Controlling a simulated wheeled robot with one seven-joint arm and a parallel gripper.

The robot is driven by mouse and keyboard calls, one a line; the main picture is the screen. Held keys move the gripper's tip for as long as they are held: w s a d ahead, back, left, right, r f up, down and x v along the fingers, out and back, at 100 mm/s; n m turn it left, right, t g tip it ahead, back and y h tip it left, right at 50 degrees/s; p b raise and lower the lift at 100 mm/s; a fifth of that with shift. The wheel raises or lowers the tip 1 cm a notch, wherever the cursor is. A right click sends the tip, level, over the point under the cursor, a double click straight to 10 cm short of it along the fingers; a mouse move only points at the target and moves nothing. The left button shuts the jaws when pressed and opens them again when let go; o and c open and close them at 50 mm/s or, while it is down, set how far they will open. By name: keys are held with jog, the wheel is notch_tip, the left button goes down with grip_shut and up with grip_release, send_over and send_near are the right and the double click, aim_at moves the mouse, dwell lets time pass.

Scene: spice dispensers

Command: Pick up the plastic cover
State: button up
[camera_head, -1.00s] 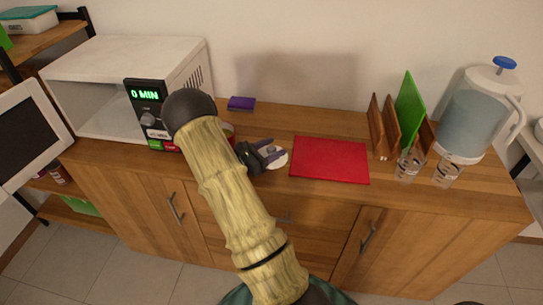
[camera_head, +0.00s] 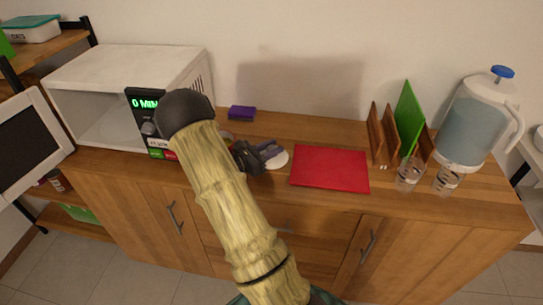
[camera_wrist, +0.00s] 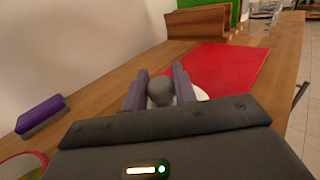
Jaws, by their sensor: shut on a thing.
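The plastic cover, a pale round disc (camera_head: 279,160) with a grey knob (camera_wrist: 160,91), is on the wooden counter left of a red board. My gripper (camera_head: 270,150) is low over the counter. Its two purple-grey fingers stand on either side of the knob in the wrist view (camera_wrist: 160,88), and it is shut on the knob. Most of the disc is hidden behind my fingers and gripper body. I cannot tell whether the disc touches the counter.
The red board (camera_head: 330,169) lies to the right. Wooden racks with a green board (camera_head: 409,118), glasses (camera_head: 408,175) and a water jug (camera_head: 474,125) stand further right. An open microwave (camera_head: 120,78) stands at left. A purple sponge (camera_head: 242,112) lies behind my gripper.

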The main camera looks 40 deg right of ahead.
aim_at(272, 147)
notch_tip(272, 147, up, 6)
jog(key=shift+r, duration=0.1)
dwell(0.7)
